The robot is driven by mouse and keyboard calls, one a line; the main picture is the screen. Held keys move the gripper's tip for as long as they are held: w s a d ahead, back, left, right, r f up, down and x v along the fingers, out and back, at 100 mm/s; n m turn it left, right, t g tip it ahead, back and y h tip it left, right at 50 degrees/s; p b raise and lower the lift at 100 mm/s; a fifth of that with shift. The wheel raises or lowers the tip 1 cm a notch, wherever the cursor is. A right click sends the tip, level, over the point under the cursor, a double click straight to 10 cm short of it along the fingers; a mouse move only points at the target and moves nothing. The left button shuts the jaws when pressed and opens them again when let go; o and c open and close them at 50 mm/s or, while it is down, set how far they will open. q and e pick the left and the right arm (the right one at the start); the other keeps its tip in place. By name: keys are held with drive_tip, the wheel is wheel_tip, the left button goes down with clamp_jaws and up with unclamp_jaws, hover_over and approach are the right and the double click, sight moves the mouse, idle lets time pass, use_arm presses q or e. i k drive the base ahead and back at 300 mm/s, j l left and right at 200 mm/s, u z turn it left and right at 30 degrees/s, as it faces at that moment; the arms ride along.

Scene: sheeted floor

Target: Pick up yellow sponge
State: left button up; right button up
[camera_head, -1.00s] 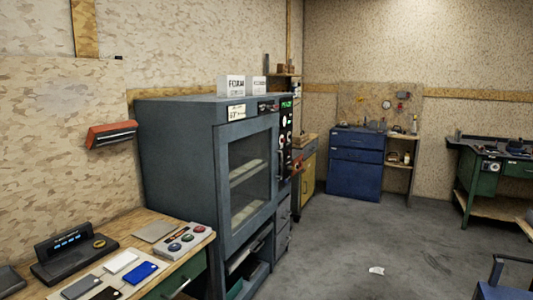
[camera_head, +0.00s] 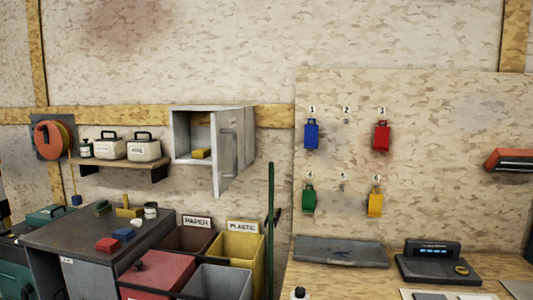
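A small yellow block that looks like the sponge (camera_head: 201,154) lies inside an open grey wall cabinet (camera_head: 181,136), on its floor. The cabinet's door (camera_head: 226,160) stands open, swung out toward the right. Another yellow piece (camera_head: 129,211) lies on the dark workbench at lower left; it is too small to tell what it is. Neither of my grippers shows in this view.
The dark workbench (camera_head: 70,236) holds a red block (camera_head: 108,244), a blue block (camera_head: 123,234) and a white cup. Bins, including a yellow one (camera_head: 240,252), stand below the cabinet. A wooden desk (camera_head: 340,278) is at right, with coloured tags hanging above it.

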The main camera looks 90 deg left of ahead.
sight(202, 152)
drive_tip(key=u, duration=3.25)
drive_tip(key=i+j, duration=0.1)
drive_tip(key=i, duration=0.5)
drive_tip(key=i+j+z, duration=0.15)
drive_tip(key=i+z, duration=0.3)
drive_tip(key=i+j+z, duration=0.3)
drive_tip(key=z, duration=0.6)
drive_tip(key=i, duration=0.05)
